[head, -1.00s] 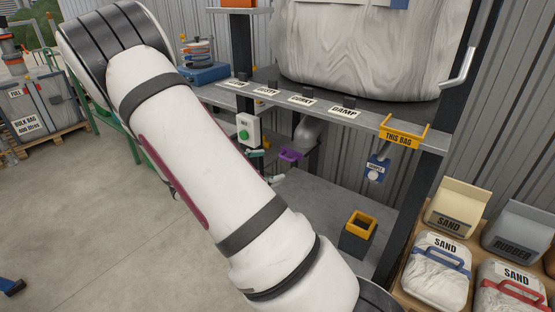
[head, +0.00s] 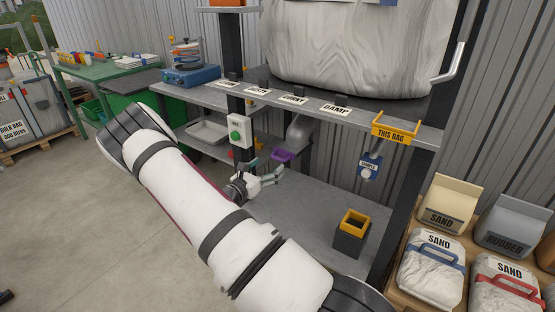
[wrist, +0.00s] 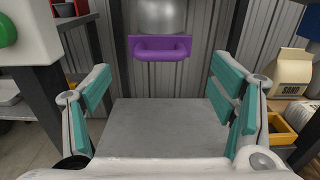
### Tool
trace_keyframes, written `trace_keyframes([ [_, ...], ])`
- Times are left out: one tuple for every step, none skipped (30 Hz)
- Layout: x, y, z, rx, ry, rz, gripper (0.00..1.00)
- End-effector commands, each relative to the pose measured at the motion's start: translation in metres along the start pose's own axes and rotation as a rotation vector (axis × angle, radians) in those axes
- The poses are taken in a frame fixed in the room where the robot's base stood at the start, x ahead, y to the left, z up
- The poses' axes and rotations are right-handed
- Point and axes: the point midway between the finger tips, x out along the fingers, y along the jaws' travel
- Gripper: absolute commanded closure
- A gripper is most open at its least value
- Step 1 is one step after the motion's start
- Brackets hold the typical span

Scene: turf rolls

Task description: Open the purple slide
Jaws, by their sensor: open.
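The purple slide (head: 282,155) is a small plate with a handle under the grey spout (head: 300,130), below the big bag. In the wrist view the purple slide (wrist: 160,48) is straight ahead, upper middle, with its handle bar facing me, below the pale grey spout (wrist: 160,17). My gripper (head: 268,172) is in front of the slide and apart from it. In the wrist view my gripper (wrist: 160,92) has its teal-padded fingers wide apart, with nothing between them; the slide lies beyond the fingertips.
A white box with a green button (head: 240,135) stands just left of the slide. A dark bin with an orange rim (head: 351,232) sits on the grey lower shelf (head: 300,212). A post stands at right, with sand bags (head: 430,255) beyond.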

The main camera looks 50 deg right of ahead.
Motion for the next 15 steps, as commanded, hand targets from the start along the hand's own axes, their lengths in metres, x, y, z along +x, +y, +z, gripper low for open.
trace_keyframes([
  [0.011, -0.001, 0.0, 0.001, -0.002, -0.002, 0.22],
  [0.017, -0.001, 0.0, 0.001, -0.002, -0.003, 0.22],
  [0.025, -0.001, 0.0, 0.002, -0.001, -0.004, 0.22],
  [0.029, -0.001, 0.0, 0.002, -0.001, -0.002, 0.22],
  [0.035, -0.001, 0.0, 0.002, -0.001, -0.002, 0.22],
  [0.04, -0.001, 0.0, 0.001, -0.001, -0.003, 0.22],
  [0.044, -0.001, 0.0, 0.001, -0.001, -0.003, 0.22],
  [0.048, -0.001, 0.0, 0.002, -0.001, -0.002, 0.22],
  [0.052, -0.001, 0.0, 0.001, -0.001, -0.002, 0.22],
  [0.055, -0.001, 0.0, 0.001, -0.001, -0.001, 0.22],
  [0.057, -0.001, 0.0, 0.0, 0.0, -0.001, 0.22],
  [0.06, 0.0, 0.0, 0.0, 0.0, -0.001, 0.22],
  [0.061, 0.0, 0.0, 0.0, 0.0, -0.001, 0.22],
  [0.063, 0.0, 0.0, 0.001, 0.0, -0.001, 0.22],
  [0.064, 0.0, 0.0, 0.001, 0.0, -0.001, 0.22],
])
